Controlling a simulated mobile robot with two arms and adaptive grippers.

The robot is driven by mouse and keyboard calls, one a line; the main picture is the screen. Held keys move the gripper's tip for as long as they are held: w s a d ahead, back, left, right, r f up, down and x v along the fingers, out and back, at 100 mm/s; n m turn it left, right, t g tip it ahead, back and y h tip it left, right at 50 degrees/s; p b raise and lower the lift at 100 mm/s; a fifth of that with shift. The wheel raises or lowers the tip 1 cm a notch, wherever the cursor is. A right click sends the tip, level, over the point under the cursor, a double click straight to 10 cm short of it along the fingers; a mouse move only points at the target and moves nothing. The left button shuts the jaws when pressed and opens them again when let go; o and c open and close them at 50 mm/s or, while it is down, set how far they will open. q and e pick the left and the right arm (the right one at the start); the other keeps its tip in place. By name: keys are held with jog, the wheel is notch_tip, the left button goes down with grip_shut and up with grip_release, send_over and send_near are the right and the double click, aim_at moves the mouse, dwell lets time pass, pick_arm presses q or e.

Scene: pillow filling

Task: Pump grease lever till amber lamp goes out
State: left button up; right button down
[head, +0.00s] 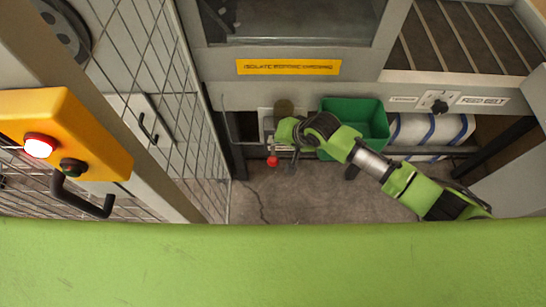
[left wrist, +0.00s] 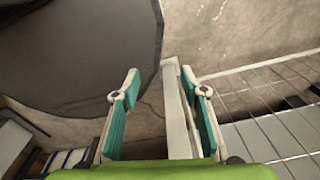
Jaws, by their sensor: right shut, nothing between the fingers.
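The grease lever's red knob (head: 272,161) shows low in front of the machine in the head view. Above it a pale pump housing (head: 266,118) with a dark round top (head: 284,106) is partly hidden by my right arm. My right gripper (head: 294,158) is shut and empty, just right of the red knob; I cannot tell whether it touches the lever. I cannot make out an amber lamp. My left gripper (left wrist: 168,92) is open in the left wrist view, with a pale post behind the gap between its fingers.
A yellow box (head: 95,140) at the left has a lit red lamp (head: 39,146) and a dark button. A green bin (head: 368,118) stands behind my right arm. A mesh fence (head: 150,75) borders the left. Concrete floor (head: 300,200) is open below the machine.

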dwell(0.4)
pick_arm(q)
grip_shut()
dwell(1.2)
